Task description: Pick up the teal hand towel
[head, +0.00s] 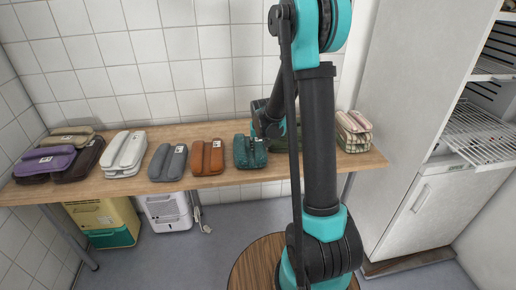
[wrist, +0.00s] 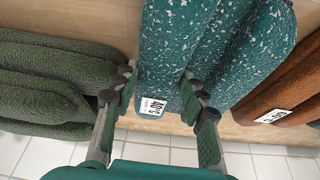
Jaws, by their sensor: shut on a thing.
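The teal hand towel (head: 243,152) lies folded on the wooden table, right of the orange towel. In the wrist view it is teal with white flecks, in two rolled folds (wrist: 245,65), with a white tag at its near end. My gripper (wrist: 158,84) is shut on one fold, a finger on each side of it. In the head view my arm hides part of the towel and most of the gripper. The towel appears to rest on the table still.
The orange towel (head: 207,157) lies close on one side, and a dark green towel (wrist: 45,80) on the other. Grey (head: 167,162), white (head: 125,151) and purple (head: 45,160) towels lie further left on the table (head: 190,184).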

